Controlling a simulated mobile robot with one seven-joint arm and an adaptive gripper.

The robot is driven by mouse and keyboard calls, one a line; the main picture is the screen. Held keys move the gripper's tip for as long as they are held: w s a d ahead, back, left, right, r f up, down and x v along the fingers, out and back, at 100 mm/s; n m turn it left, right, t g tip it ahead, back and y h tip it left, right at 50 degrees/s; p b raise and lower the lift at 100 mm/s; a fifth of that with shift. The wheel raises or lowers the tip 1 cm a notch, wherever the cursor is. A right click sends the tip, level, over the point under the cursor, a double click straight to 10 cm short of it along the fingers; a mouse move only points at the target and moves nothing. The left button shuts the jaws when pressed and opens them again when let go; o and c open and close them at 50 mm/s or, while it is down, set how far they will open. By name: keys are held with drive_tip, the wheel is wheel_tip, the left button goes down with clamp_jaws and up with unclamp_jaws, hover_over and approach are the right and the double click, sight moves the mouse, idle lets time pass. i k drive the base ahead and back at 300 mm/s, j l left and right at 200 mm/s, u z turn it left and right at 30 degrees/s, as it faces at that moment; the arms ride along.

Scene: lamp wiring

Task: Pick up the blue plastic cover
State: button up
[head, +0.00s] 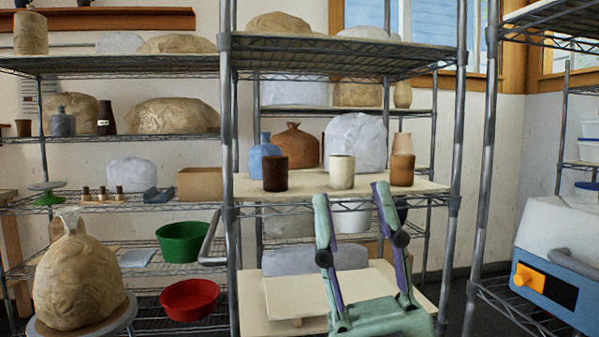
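A pale bluish plastic-wrapped lump (356,142) stands on the middle shelf board (310,187), behind several cups. It looks most like the blue plastic cover, but I cannot tell for certain. Another pale bluish wrapped shape (295,92) lies on the shelf above, and one (315,260) lies lower down. My green gripper (351,190) points upward in front of the rack. Its two fingers are spread apart with nothing visible held between them. The fingertips appear just below the cups in the picture; the depth gap to the shelf is unclear.
A dark brown cup (275,173), a cream cup (341,172) and a brown cup (402,170) line the shelf front. A blue bottle (264,155) and a brown wrapped pot (296,146) stand behind. Metal rack posts (229,240) flank the opening.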

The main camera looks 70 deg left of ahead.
sight(256, 155)
drive_tip(key=u, duration=1.8)
